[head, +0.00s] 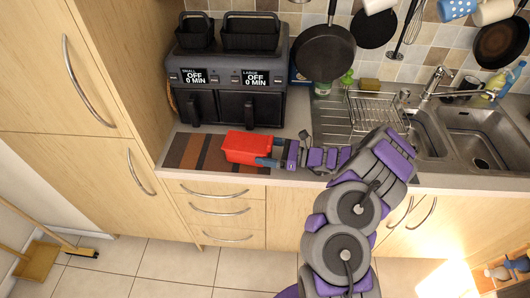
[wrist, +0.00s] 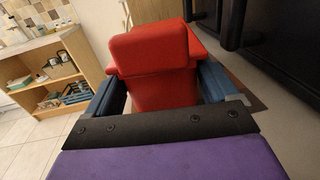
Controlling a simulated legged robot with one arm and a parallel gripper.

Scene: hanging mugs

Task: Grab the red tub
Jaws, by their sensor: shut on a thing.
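The red tub (head: 245,148) sits over the striped brown mat on the counter, in front of the air fryer. In the wrist view the red tub (wrist: 160,65) fills the middle, between the two blue fingers. My gripper (head: 268,154) reaches in from the right at counter height and is shut on the tub. In the wrist view my gripper (wrist: 162,92) has one finger on each side of the tub. The tub's underside is hidden, so I cannot tell whether it touches the mat.
A black double air fryer (head: 232,75) stands close behind the tub. The striped mat (head: 190,152) lies along the counter's front edge. A dish rack (head: 375,110) and sink (head: 475,140) are to the right. Pans and mugs hang above. A tall wooden cabinet (head: 70,80) bounds the left.

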